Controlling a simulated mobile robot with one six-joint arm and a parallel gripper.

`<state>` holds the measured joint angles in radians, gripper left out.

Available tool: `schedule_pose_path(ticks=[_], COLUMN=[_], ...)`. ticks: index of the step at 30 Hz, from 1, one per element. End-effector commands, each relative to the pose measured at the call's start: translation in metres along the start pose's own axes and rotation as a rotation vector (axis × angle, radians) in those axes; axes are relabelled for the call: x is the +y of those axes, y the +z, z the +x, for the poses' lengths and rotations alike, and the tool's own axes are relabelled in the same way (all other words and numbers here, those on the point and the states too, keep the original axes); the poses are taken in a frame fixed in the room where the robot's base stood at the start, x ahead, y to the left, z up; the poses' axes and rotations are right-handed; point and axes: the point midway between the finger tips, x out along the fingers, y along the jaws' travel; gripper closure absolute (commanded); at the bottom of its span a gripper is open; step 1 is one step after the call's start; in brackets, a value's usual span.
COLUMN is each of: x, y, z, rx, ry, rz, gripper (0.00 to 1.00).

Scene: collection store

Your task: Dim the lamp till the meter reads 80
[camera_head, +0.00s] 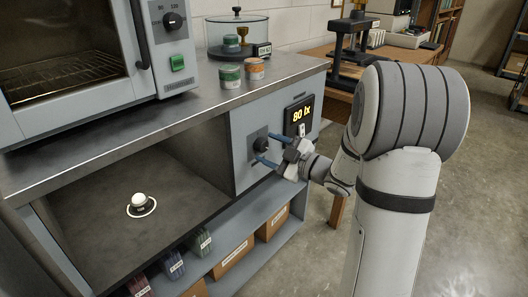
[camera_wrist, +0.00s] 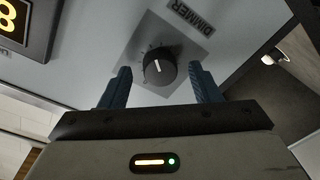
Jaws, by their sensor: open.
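The meter (camera_head: 300,115) on the cabinet's grey front panel shows "80 lx" in yellow digits. Its edge also shows at the upper left of the wrist view (camera_wrist: 22,25). The dimmer knob (camera_wrist: 157,66) is black with a white pointer line, on a plate marked DIMMER; in the head view the knob (camera_head: 260,144) is at the panel's left. My gripper (camera_head: 280,151) is open in front of the knob. In the wrist view its blue fingers (camera_wrist: 162,84) stand on either side of the knob, apart from it. A small white lamp dome (camera_head: 138,199) sits in the open bay.
An oven (camera_head: 178,88) stands on the worktop at the left. Two small tins (camera_head: 230,76) and a glass-covered dish (camera_head: 238,37) are behind the panel. A lower shelf holds boxes (camera_head: 233,258) and colored bundles. A wooden table with a press (camera_head: 355,45) is behind my arm.

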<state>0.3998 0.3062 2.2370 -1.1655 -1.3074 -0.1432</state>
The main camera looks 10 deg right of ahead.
Motion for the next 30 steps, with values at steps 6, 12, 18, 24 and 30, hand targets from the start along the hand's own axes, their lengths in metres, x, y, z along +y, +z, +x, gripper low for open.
schedule_pose_path(ticks=[6,12,18,24,30], x=[-0.0011,-0.0011,-0.0012,-0.0015,-0.0018], y=[-0.0013,-0.0017,-0.0018,-0.0019,-0.0022], z=[0.0113,0.0113,0.0114,0.0114,0.0116], rx=[0.003,0.003,0.003,0.003,0.004], ry=[-0.002,-0.002,-0.003,-0.003,-0.004], rz=[0.000,0.000,-0.001,0.000,0.004], gripper=[0.43,0.45,0.61,0.77,0.88])
